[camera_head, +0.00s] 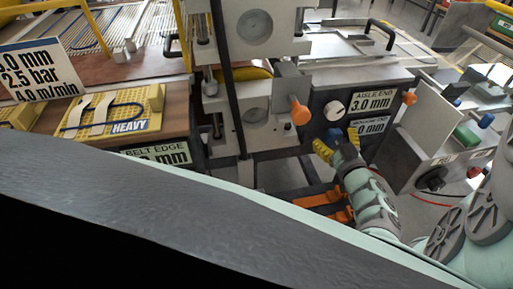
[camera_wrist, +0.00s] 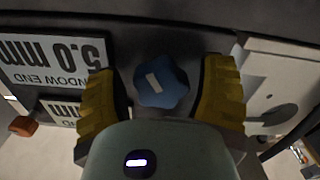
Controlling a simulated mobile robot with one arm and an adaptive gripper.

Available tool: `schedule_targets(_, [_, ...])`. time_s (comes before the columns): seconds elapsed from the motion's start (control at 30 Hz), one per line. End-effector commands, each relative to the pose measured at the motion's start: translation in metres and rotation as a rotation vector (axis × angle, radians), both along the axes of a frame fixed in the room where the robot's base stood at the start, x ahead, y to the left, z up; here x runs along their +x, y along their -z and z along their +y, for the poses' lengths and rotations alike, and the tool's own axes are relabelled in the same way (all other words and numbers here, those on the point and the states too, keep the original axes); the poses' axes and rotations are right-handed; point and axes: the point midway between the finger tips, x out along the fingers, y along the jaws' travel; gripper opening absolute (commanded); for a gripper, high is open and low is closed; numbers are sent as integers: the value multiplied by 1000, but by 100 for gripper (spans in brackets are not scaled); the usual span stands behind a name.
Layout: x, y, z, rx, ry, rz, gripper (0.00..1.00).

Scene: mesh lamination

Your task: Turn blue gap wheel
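The blue gap wheel (camera_wrist: 174,91) is a lobed knob with a pale mark on its face, on a dark panel in the wrist view. In the head view only a small blue part (camera_head: 334,136) shows behind my gripper (camera_head: 338,144). In the wrist view my gripper (camera_wrist: 161,75) is open, with one yellow finger on each side of the wheel. A narrow gap shows on the left and a wider one on the right; I see no clear contact. A white sign (camera_wrist: 55,62) reading 5.0 mm, window end, appears upside down beside it.
A white dial (camera_head: 334,110) and an aisle end sign (camera_head: 372,101) reading 3.0 mm are on the panel above. An orange knob (camera_head: 299,112) sticks out to the left. A pale metal block (camera_wrist: 268,85) stands close to the right finger in the wrist view.

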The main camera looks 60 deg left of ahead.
Motion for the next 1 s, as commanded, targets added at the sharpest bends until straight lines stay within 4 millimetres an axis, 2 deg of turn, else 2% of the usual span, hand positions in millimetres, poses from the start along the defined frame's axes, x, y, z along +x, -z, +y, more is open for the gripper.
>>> schedule_targets(0.07, [0,0,0,0,1,0,60])
schedule_targets(0.53, [0,0,0,0,1,0,12])
schedule_targets(0.77, [0,1,0,-9,0,-19,12])
schedule_targets(1.0, [0,2,0,-52,-1,-116,12])
